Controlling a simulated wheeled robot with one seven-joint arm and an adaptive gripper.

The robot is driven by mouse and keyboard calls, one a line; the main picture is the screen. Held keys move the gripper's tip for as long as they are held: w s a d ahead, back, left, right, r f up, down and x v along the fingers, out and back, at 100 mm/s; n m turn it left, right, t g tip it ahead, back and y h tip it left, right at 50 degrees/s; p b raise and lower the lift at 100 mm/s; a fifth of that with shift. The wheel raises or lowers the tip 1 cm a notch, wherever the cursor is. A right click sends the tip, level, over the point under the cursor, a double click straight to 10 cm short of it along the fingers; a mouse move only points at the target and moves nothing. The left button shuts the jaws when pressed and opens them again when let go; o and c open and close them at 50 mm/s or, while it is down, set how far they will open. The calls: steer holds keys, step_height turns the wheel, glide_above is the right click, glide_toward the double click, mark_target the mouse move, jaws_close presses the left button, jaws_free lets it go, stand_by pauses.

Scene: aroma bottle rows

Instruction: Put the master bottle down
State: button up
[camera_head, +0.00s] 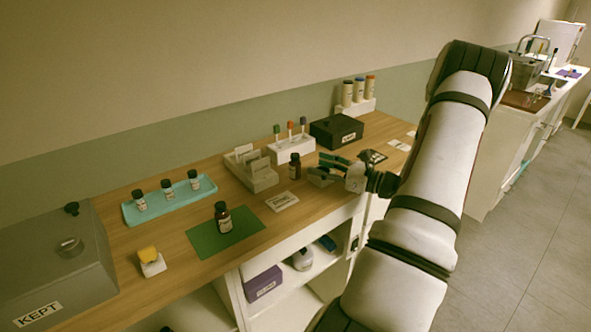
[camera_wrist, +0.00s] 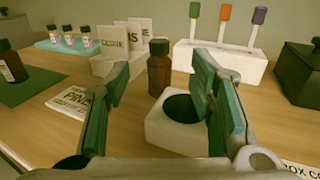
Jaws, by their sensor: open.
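A brown bottle with a black cap (camera_head: 295,166) stands upright just beyond my gripper. In the wrist view this brown bottle (camera_wrist: 159,68) shows between the fingers, behind a white block with a dark round hole (camera_wrist: 165,133); its lower part is partly hidden. My gripper (camera_head: 330,163) is open and empty, its green-padded fingers (camera_wrist: 165,75) apart around the view of the block. A second brown bottle (camera_head: 222,217) stands upright on a green mat (camera_head: 205,240) at the left. I cannot tell from labels which bottle is the master.
A white card holder (camera_head: 262,180) stands left of the nearer bottle, with a printed card (camera_head: 282,201) in front. Behind are a rack of coloured tubes (camera_head: 290,147) and a black box (camera_head: 336,132). A turquoise tray (camera_head: 155,213) holds small bottles.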

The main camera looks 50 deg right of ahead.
mark_target(299, 158)
steer(key=w, duration=0.3)
steer(key=w+a+p, duration=0.1)
steer(key=w, duration=0.1)
steer(key=shift+w+r, duration=0.35)
steer(key=shift+w, duration=0.45)
jaws_close()
steer(key=shift+f, duration=0.1)
